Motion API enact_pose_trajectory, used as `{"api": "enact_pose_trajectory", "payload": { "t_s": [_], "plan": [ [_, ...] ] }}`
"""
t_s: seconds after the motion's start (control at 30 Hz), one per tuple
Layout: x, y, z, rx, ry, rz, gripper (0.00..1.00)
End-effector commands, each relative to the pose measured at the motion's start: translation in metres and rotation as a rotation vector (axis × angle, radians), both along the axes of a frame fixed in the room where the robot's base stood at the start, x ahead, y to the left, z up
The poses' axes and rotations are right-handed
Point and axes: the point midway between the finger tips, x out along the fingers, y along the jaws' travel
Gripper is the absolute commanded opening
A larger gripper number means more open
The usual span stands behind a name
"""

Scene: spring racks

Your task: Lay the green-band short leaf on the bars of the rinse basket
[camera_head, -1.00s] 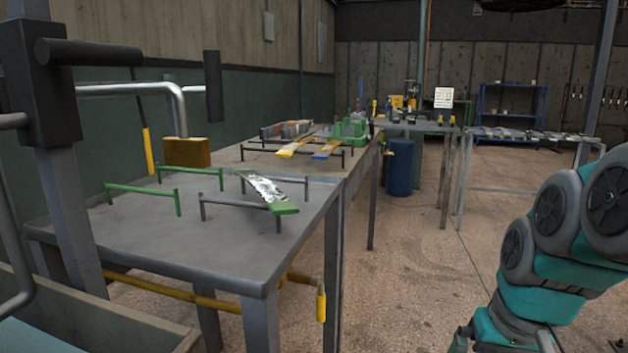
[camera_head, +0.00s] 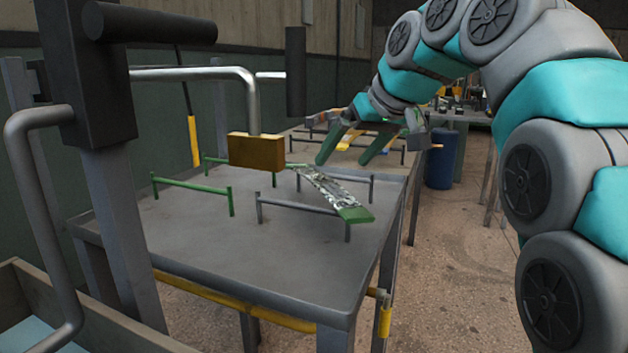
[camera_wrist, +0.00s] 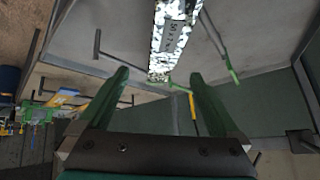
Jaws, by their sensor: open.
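The green-band short leaf (camera_head: 322,189) has a speckled black-and-white face and a green near end. It rests across two grey bars (camera_head: 303,208) on the grey table. In the wrist view the leaf (camera_wrist: 173,35) extends up from between the fingertips. My gripper (camera_head: 343,163) is open, with green fingers pointing down, near the leaf's far end. It also shows in the wrist view (camera_wrist: 160,76), with nothing held between its fingers. I cannot tell which thing is the rinse basket.
Two green bars (camera_head: 190,186) stand to the left on the same table (camera_head: 240,265). A brown block (camera_head: 256,151) shows below a bent grey pipe. A walled tank (camera_head: 85,320) is at the lower left. A blue barrel (camera_head: 444,160) stands behind. The table's front is clear.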

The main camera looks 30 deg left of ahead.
Motion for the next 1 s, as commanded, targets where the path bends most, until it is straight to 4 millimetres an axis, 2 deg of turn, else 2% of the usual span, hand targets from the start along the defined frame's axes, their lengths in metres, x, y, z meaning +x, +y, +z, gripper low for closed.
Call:
{"api": "enact_pose_trajectory", "payload": {
  "t_s": [0.47,0.73,1.0],
  "plan": [
    [0.009,0.026,-0.027,0.003,-0.003,0.007,0.99],
    [0.018,0.049,-0.055,0.000,-0.003,0.007,0.99],
    [0.019,0.051,-0.057,0.002,-0.005,0.006,0.96]
  ]
}}
